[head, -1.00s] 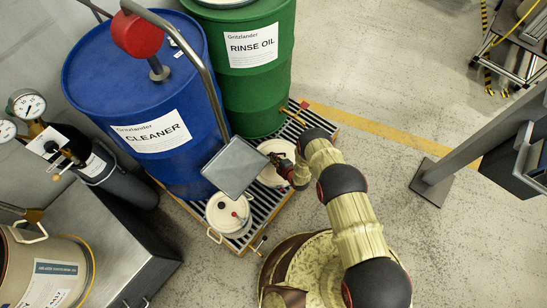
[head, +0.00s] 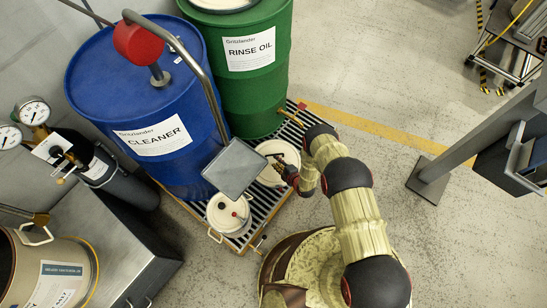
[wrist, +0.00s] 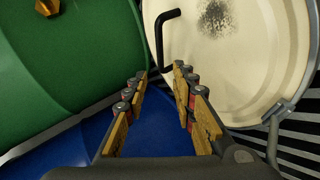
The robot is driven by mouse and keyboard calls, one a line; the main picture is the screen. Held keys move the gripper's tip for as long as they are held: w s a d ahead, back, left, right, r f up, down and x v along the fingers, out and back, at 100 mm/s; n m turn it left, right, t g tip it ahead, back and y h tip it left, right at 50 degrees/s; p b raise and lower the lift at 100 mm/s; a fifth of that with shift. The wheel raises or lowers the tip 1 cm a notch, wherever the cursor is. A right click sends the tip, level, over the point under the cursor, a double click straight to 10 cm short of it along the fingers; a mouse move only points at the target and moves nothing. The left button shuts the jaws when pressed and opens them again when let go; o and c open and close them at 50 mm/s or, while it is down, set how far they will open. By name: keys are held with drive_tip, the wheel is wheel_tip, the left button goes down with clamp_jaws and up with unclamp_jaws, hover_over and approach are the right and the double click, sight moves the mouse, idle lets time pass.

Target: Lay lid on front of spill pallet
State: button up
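A round cream lid (head: 268,176) is at the front of the slatted spill pallet (head: 271,220), in front of the green drum. In the wrist view the lid (wrist: 240,60) has a dark smudge and a black bent handle (wrist: 160,38). In the head view my gripper (head: 281,166) is over the lid's right part.
A white pail (head: 228,213) with a red knob stands nearer on the pallet. A blue drum (head: 140,95) and green drum (head: 243,85) stand behind. A grey plate (head: 234,169) overhangs the pallet. A grey post (head: 430,180) stands right, with clear floor between.

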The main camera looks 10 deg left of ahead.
drive_tip(key=p+v, duration=0.2)
drive_tip(key=v, duration=0.4)
drive_tip(key=w+d+r+m+h, duration=0.1)
drive_tip(key=w+d+r+m, duration=0.1)
drive_tip(key=w+r, duration=0.85)
drive_tip(key=w+d+r+m+h, duration=0.2)
drive_tip(key=w+r, duration=0.7)
drive_tip(key=r, duration=0.2)
drive_tip(key=w+d+r+m+h, duration=0.1)
drive_tip(key=d+r+m, duration=0.25)
drive_tip(key=r, duration=1.05)
drive_tip(key=d+r+m+h, duration=0.25)
drive_tip(key=d+r, duration=0.25)
drive_tip(key=r, duration=1)
drive_tip(key=s+d+r+m+g, duration=0.1)
drive_tip(key=s+d+r+m, duration=0.2)
drive_tip(key=s+r, duration=0.65)
drive_tip(key=s+d+r+m, duration=0.35)
drive_tip(key=s+r, duration=0.25)
drive_tip(key=r, duration=0.6)
drive_tip(key=s+d+r+m+g, duration=0.1)
drive_tip(key=s+r+m, duration=0.2)
drive_tip(key=s, duration=1.1)
drive_tip(key=s+d+r+m+g, duration=0.1)
drive_tip(key=s+r+m, duration=0.2)
drive_tip(key=s, duration=1.2)
drive_tip(key=shift+r+h, duration=0.45)
drive_tip(key=shift+r, duration=0.15)
drive_tip(key=shift+s+m, duration=0.1)
drive_tip(key=shift+m, duration=0.15)
